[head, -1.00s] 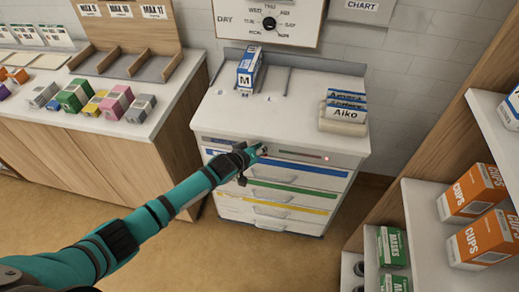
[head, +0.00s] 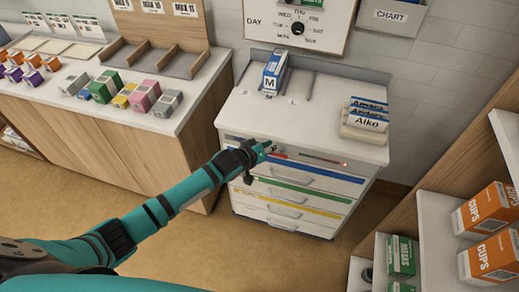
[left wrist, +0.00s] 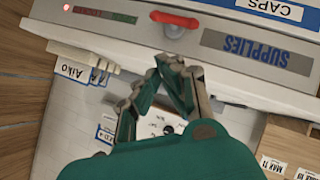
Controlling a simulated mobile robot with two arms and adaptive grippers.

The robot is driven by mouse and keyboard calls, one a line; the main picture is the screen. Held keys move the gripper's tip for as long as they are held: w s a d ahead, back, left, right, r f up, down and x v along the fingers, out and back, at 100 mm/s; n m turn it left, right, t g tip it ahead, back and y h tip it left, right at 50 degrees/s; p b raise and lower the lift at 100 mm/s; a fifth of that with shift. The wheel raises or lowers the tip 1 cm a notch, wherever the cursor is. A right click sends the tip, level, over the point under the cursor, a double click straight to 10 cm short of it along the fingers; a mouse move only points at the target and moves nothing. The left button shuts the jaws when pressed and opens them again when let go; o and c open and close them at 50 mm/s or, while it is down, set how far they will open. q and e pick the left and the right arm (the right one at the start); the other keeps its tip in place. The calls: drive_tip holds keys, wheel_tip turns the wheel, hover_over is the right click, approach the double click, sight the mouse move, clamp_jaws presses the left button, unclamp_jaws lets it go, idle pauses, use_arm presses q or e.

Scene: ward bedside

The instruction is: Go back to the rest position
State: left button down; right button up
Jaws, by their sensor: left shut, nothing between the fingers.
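My left arm reaches in from the left in the head view, and my left gripper (head: 262,150) is at the front of the white drawer cart (head: 240,118), close to its top front panel. The gripper also shows in the left wrist view (left wrist: 178,68), with its fingertips together and nothing between them. Beyond the tips is a red-topped lever or knob (left wrist: 174,19) on the cart's front panel, beside a label reading SUPPLIES (left wrist: 258,50). I cannot tell whether the fingers touch the panel. My right gripper is not in view.
On the cart stand a blue-and-white M box (head: 273,75) and name cards (head: 366,118) in a holder. A wooden counter (head: 120,140) with small boxes is at left. A shelf (head: 440,215) with CUPS and MASKS boxes is at right. Open floor lies in front.

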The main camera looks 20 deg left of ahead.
use_arm(q)
drive_tip(key=s+r, duration=0.3)
drive_tip(key=s, duration=0.1)
drive_tip(key=s+a+f+m+g+y+b, duration=0.15)
drive_tip(key=s+a+f, duration=0.3)
drive_tip(key=f, duration=0.65)
drive_tip(key=s+a+f+g+y+b, duration=0.1)
drive_tip(key=s+a+f+b, duration=0.3)
drive_tip(key=f, duration=0.6)
drive_tip(key=s+a+f+g+y+p, duration=0.1)
drive_tip(key=s+a+f, duration=0.1)
drive_tip(key=s+f, duration=0.65)
drive_tip(key=s+f+m+g+b, duration=0.1)
drive_tip(key=s+f+g, duration=0.1)
drive_tip(key=s+f, duration=0.5)
drive_tip(key=s+f+m+g+y+b, duration=0.1)
drive_tip(key=s+f, duration=0.6)
drive_tip(key=s, duration=0.7)
drive_tip(key=s+f+m+g+b, duration=0.1)
drive_tip(key=s+f+g, duration=0.2)
drive_tip(key=s+f, duration=0.4)
drive_tip(key=s, duration=0.4)
drive_tip(key=shift+a+f+m, duration=0.3)
drive_tip(key=shift+f+m, duration=0.05)
